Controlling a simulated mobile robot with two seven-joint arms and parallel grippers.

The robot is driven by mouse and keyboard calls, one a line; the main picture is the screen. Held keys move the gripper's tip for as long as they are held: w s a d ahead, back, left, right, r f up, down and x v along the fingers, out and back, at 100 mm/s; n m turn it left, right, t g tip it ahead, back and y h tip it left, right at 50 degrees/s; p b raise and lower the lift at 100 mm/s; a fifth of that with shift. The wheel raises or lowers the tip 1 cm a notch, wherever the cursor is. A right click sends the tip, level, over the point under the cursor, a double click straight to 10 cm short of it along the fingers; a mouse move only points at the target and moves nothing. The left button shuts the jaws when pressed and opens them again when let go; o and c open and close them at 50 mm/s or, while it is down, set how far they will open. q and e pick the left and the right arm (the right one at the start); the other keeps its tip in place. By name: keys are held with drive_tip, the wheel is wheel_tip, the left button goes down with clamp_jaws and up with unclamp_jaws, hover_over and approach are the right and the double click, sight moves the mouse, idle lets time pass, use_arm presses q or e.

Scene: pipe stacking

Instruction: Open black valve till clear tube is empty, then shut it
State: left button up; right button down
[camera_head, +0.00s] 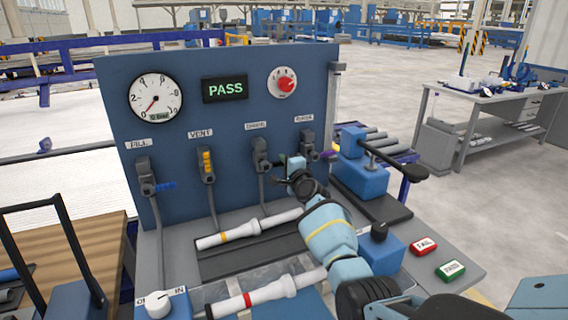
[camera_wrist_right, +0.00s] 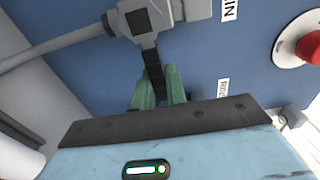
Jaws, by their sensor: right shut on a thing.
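The black valve (camera_head: 260,153) is the third along the blue panel, under a small label I cannot read clearly. My right gripper (camera_head: 283,162) is at its handle. In the right wrist view the black handle (camera_wrist_right: 153,65) sits between the green fingertips of the right gripper (camera_wrist_right: 158,88), which is shut on it. The handle appears to point out to the right from the valve body, partly hidden by the gripper. A narrow upright tube (camera_head: 333,100) at the panel's right edge may be the clear tube; I cannot make out any level in it. My left gripper is not in view.
The fill valve (camera_head: 146,178) with blue handle, the vent valve (camera_head: 207,162) with yellow handle and a purple-handled valve (camera_head: 309,145) flank it. The panel carries a gauge (camera_head: 155,98), a PASS display (camera_head: 225,89) and a red knob (camera_head: 286,84). White pipes (camera_head: 240,233) lie in front.

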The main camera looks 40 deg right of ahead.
drive_tip(key=shift+f, duration=0.15)
drive_tip(key=c, duration=1.4)
unclamp_jaws()
drive_tip(key=shift+c, duration=0.2)
drive_tip(key=shift+s, duration=0.1)
